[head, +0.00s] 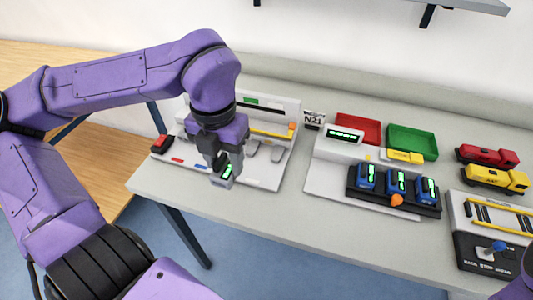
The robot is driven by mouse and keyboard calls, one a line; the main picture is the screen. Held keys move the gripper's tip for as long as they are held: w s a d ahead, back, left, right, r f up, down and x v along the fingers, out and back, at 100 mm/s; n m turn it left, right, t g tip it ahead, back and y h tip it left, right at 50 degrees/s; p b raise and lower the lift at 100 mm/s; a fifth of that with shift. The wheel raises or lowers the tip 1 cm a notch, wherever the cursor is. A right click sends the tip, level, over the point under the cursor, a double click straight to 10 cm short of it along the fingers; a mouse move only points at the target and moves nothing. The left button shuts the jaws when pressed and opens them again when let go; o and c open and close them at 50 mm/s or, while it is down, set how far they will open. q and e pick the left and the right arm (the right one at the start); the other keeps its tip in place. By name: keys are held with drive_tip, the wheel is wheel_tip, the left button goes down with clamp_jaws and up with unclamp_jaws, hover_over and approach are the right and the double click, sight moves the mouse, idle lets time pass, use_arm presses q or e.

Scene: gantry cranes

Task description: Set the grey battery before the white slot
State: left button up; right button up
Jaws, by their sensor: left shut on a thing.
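My left gripper (218,164) points down over the front edge of the white station at the left of the table. It is shut on the grey battery (222,180), which shows a dark face with green marks. The gripper hides the battery's upper part, and I cannot tell whether it touches the station. The white station (262,178) has a red mark (177,160) and a blue mark on its front strip. I cannot make out a white slot behind the arm. My right gripper is out of view; only a bit of purple arm shows at the lower right.
A black rack (393,205) of blue batteries (397,182) stands right of the station. Red (358,128) and green (412,142) trays lie behind it. Red (487,156) and yellow (494,179) trucks and a lever panel (490,256) are at the right. The table front is clear.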

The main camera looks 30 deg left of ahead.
use_arm(q)
drive_tip(key=w+f+p, duration=0.1)
drive_tip(key=w+f, duration=0.2)
drive_tip(key=w, duration=0.1)
drive_tip(key=w+a+f+p, duration=0.1)
drive_tip(key=w+f, duration=0.2)
drive_tip(key=w, duration=0.1)
drive_tip(key=w+f+p, duration=0.1)
drive_tip(key=w+f, duration=0.2)
drive_tip(key=w, duration=0.1)
drive_tip(key=shift+w+a+f, duration=0.2)
drive_tip(key=shift+w+a, duration=0.05)
drive_tip(key=shift+w, duration=0.1)
wheel_tip(320, 180, down, 3)
drive_tip(key=shift+r+p, duration=0.2)
drive_tip(key=shift+p, duration=0.3)
drive_tip(key=shift+w+f, duration=0.1)
drive_tip(key=shift+f, duration=0.2)
drive_tip(key=shift+f, duration=0.1)
drive_tip(key=shift+f, duration=0.15)
drive_tip(key=o, duration=1.2)
